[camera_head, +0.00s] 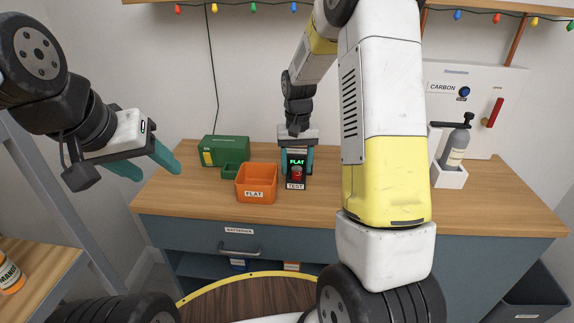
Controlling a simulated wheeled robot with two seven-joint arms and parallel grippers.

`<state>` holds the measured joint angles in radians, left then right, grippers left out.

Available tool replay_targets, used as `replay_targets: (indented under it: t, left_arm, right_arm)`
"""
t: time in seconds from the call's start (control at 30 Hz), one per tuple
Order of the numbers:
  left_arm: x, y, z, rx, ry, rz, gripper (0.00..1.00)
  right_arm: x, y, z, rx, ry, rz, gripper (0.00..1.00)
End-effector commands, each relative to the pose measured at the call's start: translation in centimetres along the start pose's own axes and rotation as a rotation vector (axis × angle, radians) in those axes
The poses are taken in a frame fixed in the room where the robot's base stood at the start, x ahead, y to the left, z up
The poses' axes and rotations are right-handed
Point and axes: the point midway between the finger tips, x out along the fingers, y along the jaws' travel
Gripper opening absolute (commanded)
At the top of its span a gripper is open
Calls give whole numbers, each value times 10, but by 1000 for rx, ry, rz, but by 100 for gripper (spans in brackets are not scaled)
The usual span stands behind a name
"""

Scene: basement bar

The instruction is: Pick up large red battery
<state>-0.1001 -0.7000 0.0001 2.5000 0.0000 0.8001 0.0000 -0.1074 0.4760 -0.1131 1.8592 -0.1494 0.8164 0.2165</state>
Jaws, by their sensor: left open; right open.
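A red battery (297,173) stands in the small dark tester (295,186) on the wooden counter. The tester carries a "TEST" label, and its screen above the battery shows "FLAT" in green. My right gripper (297,165) reaches down from above and is open, with one teal finger to each side of the tester and battery. I cannot tell whether the fingers touch anything. My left gripper (153,170) is open and empty in the air at the left, near the counter's left end.
An orange bin marked "FLAT" (256,184) stands left of the tester. Green boxes (224,150) stand behind it. A "CARBON" panel (462,85) and grey bottle (455,145) are at right. The drawer marked "BATTERIES" (230,240) is below. The counter's right front is clear.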

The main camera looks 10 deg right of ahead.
Motion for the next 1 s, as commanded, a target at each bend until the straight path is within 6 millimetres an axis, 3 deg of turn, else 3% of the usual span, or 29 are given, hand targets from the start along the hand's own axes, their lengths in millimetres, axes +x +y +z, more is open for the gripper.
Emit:
replay_targets:
  t: [0.27, 0.57, 1.0]
  left_arm:
    - [0, 0, 0, 0, 0, 0, 55]
    - [0, 0, 0, 0, 0, 0, 55]
    - [0, 0, 0, 0, 0, 0, 55]
  right_arm:
    - [5, 0, 0, 0, 1, 0, 55]
    - [5, 0, 0, 0, 1, -1, 0]
    - [0, 0, -1, 0, 3, -1, 0]
